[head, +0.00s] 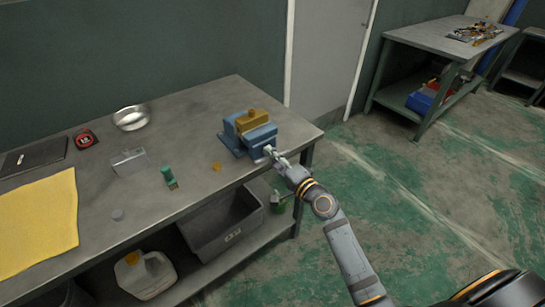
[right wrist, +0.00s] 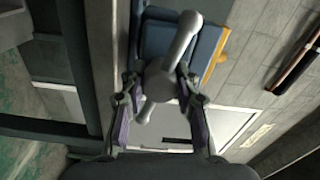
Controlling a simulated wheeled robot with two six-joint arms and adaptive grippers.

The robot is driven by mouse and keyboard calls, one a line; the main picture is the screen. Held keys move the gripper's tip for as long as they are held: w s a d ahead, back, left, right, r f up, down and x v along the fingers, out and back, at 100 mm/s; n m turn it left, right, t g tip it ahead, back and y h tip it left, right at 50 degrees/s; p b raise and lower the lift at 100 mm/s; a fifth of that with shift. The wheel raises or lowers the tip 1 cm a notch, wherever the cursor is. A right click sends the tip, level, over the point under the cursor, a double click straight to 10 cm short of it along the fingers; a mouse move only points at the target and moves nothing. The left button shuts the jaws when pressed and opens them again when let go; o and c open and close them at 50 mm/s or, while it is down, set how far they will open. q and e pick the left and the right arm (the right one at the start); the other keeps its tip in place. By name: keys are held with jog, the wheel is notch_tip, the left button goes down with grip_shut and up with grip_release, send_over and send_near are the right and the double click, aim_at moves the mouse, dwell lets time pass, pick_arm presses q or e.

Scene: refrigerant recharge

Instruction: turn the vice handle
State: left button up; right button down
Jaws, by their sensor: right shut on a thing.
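The blue vice (head: 236,143) stands near the right end of the workbench, with a brownish-yellow block (head: 252,119) in its jaws. Its handle, a grey bar with rounded ends, shows slanted in the right wrist view (right wrist: 181,42), with a round hub at its middle. My right gripper (head: 274,156) is at the front of the vice. In the right wrist view its two fingers (right wrist: 160,88) lie on either side of the hub and are shut on the handle. The lower end of the bar shows between the fingers. My left gripper is not in view.
On the workbench (head: 190,120) lie a metal bowl (head: 130,118), a red tape measure (head: 86,139), a clear block (head: 129,161), a green item (head: 169,178) and a yellow cloth (head: 38,225). A grey bin (head: 222,230) and a white jug (head: 146,275) stand below.

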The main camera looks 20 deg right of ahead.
jog(key=shift+f, duration=0.2)
jog(key=c, duration=1.2)
grip_release()
jog(key=shift+o, duration=1.1)
jog(key=shift+d+r, duration=0.1)
jog(key=shift+d, duration=0.05)
jog(key=shift+s, duration=0.15)
jog(key=v, duration=0.7)
jog(key=shift+s, duration=0.15)
jog(key=shift+o, duration=0.2)
